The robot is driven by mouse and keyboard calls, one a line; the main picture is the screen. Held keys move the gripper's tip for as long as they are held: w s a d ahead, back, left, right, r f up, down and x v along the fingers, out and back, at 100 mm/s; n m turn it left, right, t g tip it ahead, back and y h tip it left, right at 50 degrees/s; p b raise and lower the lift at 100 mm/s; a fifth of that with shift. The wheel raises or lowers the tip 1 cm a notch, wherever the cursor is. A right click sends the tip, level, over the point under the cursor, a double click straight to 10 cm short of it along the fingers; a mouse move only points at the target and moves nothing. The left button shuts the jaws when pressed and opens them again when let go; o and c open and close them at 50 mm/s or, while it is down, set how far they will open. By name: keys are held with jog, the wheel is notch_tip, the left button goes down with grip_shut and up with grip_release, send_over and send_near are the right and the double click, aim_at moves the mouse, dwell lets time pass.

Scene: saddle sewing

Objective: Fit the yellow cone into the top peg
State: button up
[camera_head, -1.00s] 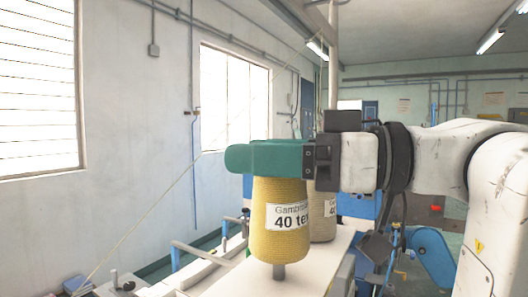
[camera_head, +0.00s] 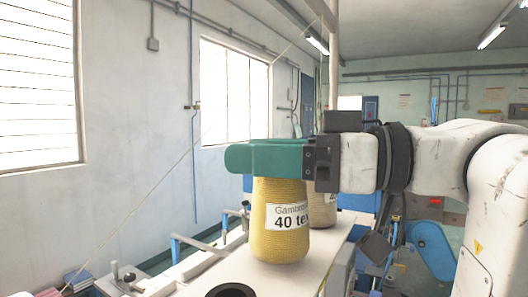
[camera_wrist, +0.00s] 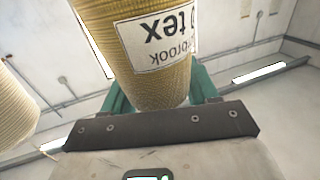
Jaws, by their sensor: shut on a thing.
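The yellow cone (camera_head: 281,240), with a white "40 tex" label, hangs wide end down from my gripper (camera_head: 262,157). The green fingers are shut around its narrow top. In the wrist view the cone (camera_wrist: 150,75) sits between the fingers, its label upside down. In the head view the cone is over or in front of the white machine top; I cannot tell the gap. I cannot make out the top peg. A dark ring (camera_head: 231,291) shows at the bottom edge, partly cut off; I cannot tell if it belongs to a peg.
A paler cone (camera_head: 323,200) stands just behind the held one, partly hidden; it also shows at left in the wrist view (camera_wrist: 15,100). The white machine top (camera_head: 325,245) runs below. A thin thread (camera_head: 180,158) slants across the left. Blue-handled levers (camera_head: 178,250) stand left.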

jog(key=shift+f+b, duration=0.35)
jog(key=shift+f, duration=0.2)
jog(key=o, duration=1.6)
jog(key=shift+c, duration=0.2)
jog(key=b+v, duration=0.2)
jog(key=v, duration=0.8)
jog(key=shift+s+d, duration=0.15)
jog(key=shift+d, duration=0.2)
